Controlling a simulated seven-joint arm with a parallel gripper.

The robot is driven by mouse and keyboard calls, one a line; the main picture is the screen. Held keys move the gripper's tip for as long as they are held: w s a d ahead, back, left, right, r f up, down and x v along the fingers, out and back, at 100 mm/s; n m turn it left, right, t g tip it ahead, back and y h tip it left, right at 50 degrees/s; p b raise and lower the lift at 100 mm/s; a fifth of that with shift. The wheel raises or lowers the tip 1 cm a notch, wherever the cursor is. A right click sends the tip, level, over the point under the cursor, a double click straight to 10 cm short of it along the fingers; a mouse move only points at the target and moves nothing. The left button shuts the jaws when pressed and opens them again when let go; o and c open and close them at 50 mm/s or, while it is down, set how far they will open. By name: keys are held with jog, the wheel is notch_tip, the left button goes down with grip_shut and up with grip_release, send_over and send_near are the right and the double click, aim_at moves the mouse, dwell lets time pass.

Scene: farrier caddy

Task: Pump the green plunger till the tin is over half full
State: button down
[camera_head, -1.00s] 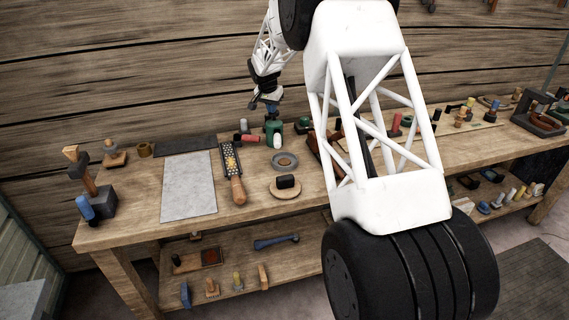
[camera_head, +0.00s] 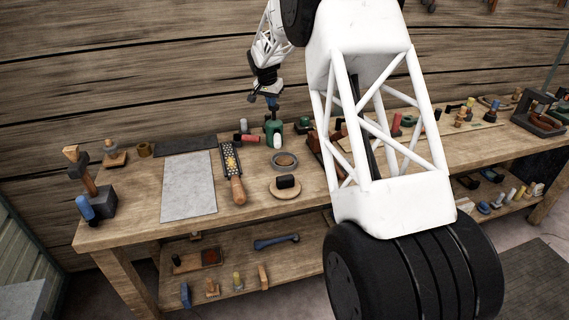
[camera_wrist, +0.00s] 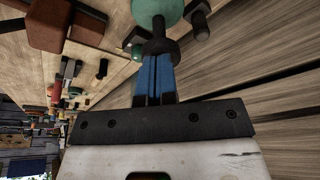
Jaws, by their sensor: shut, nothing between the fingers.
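The green plunger pump (camera_head: 274,133) stands upright near the back of the bench. Its green body (camera_wrist: 158,10) is at the top of the wrist view, with a dark stem and cap (camera_wrist: 160,47). My gripper (camera_head: 272,106) is directly above the pump. Its blue fingers (camera_wrist: 158,70) are together and empty, with tips at the dark cap; I cannot tell whether they touch it. A round grey tin (camera_head: 276,165) sits in front of the pump, with brown contents inside. I cannot tell the exact level.
A rasp (camera_head: 236,182) with a wooden handle lies left of the tin. A round wooden block with a black top (camera_head: 285,193) is in front of the tin. A small white-topped item (camera_head: 278,142) stands close beside the pump. A red cylinder (camera_head: 249,138) lies left of it.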

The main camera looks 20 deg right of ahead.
jog(key=shift+r, duration=0.45)
jog(key=shift+r, duration=0.15)
dwell(0.5)
jog(key=shift+r, duration=2.4)
jog(key=shift+r, duration=0.1)
jog(key=v, duration=0.7)
jog(key=shift+r, duration=0.25)
jog(key=shift+s+a, duration=0.1)
jog(key=shift+s+r, duration=0.1)
